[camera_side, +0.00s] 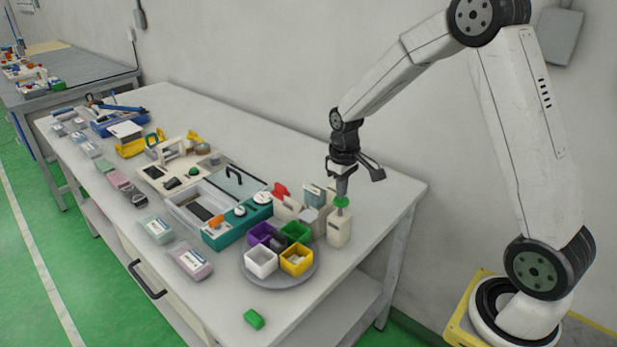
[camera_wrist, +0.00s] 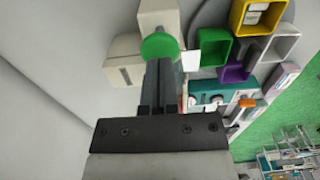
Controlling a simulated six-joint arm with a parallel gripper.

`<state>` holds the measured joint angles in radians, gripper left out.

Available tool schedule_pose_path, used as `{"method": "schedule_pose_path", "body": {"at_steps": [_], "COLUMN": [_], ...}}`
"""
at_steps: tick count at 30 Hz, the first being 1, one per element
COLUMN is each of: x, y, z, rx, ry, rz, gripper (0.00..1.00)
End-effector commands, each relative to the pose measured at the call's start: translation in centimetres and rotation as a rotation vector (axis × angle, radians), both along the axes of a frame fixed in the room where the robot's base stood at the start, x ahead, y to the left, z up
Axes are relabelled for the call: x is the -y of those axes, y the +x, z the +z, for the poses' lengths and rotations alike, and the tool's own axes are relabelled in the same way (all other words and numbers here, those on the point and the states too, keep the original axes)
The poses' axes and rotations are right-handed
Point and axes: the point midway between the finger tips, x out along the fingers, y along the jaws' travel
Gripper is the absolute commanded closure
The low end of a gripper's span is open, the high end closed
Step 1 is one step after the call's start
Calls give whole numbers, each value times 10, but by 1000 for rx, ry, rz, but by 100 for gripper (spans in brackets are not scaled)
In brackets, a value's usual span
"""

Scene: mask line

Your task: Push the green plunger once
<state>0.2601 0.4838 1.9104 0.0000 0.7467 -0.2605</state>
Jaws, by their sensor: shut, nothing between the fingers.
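The green plunger (camera_side: 341,202) is a round green disc on top of a cream dispenser block (camera_side: 339,229) near the right end of the table. In the wrist view the plunger (camera_wrist: 160,47) lies right at the tips of my gripper (camera_wrist: 158,64), partly covered by them. My gripper (camera_side: 342,192) points down, shut and empty, directly above the plunger. The fingertips look to be at or very close to its top; I cannot tell whether they touch. The cream block (camera_wrist: 158,16) also shows behind the plunger in the wrist view.
A round grey tray (camera_side: 280,281) with purple, green, white and yellow bins stands left of the dispenser. Cream holders (camera_side: 286,210) and a teal machine (camera_side: 238,225) are close by. The wall is behind.

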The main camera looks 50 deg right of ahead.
Motion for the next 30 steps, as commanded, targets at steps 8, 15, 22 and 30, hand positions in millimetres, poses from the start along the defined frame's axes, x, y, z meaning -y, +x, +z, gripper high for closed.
{"method": "schedule_pose_path", "body": {"at_steps": [8, 15, 22, 30], "x": [0, 0, 0, 0], "y": [0, 0, 0, 0], "z": [-7, -8, -12, -22], "rx": [-2, -1, -1, -3], "ry": [1, 0, 0, 1], "rz": [0, 0, 0, 0], "gripper": [100, 100, 100, 100]}}
